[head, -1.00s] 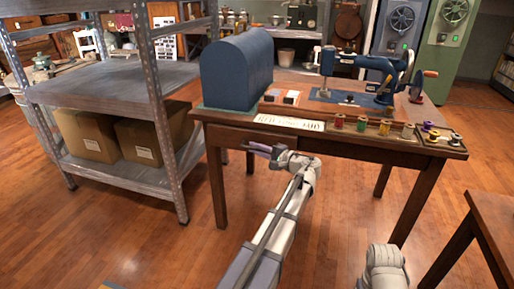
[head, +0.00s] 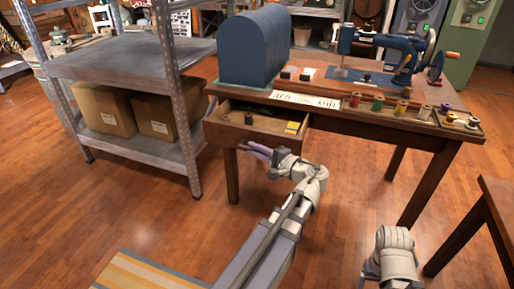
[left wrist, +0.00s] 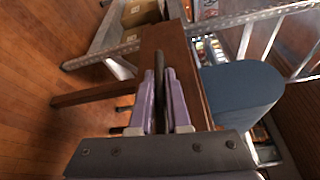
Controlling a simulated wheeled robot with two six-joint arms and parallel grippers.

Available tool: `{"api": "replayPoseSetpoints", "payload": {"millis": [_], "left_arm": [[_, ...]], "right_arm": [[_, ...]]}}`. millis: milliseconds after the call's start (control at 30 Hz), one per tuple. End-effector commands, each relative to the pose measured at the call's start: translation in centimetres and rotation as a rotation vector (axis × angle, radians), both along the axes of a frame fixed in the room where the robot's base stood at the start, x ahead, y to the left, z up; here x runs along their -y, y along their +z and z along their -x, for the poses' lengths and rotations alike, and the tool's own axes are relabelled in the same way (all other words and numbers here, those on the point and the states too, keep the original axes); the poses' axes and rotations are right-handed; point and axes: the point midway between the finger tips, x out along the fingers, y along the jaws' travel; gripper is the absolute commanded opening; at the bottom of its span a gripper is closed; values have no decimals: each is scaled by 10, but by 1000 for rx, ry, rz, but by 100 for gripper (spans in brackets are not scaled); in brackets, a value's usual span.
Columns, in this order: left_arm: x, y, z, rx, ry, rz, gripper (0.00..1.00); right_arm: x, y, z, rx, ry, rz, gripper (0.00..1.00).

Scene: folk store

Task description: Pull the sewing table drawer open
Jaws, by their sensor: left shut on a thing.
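The sewing table (head: 420,135) is dark wood. Its drawer (head: 225,133) stands out from the front left and its inside shows, with a yellow item (head: 293,127) and dark items in it. My left gripper (head: 257,150), with purple fingers, is at the lower edge of the drawer front. In the left wrist view the fingers (left wrist: 160,90) are shut around a dark bar, which looks like the drawer handle (left wrist: 160,62); the fingers hide part of it. My right arm shows at the lower right, but its gripper is out of view.
On the table stand a blue domed cover (head: 252,50), a blue sewing machine (head: 385,48) and several thread spools (head: 402,107). A metal shelf (head: 130,60) with cardboard boxes (head: 104,108) is at the left. Another table (head: 497,190) is at the right.

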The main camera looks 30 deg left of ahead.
Motion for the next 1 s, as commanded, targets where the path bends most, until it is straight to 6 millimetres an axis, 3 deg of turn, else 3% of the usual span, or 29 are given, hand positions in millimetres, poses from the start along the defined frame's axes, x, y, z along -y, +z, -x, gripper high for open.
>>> {"api": "replayPoseSetpoints", "payload": {"millis": [100, 133, 367, 667, 1000], "left_arm": [[0, -1, -1, 0, -2, 2, 0], [0, -1, -1, 0, -2, 2, 18], [0, 0, -1, 0, -1, 1, 44], [3, 0, 0, 0, -2, 0, 45], [54, 4, 7, 0, -4, 1, 45]], "right_arm": [[0, 0, 0, 0, 0, 0, 75], [0, 0, 0, 0, 0, 0, 75], [0, 0, 0, 0, 0, 0, 75], [0, 0, 0, 0, 0, 0, 75], [0, 4, 0, 0, 1, 0, 75]]}}
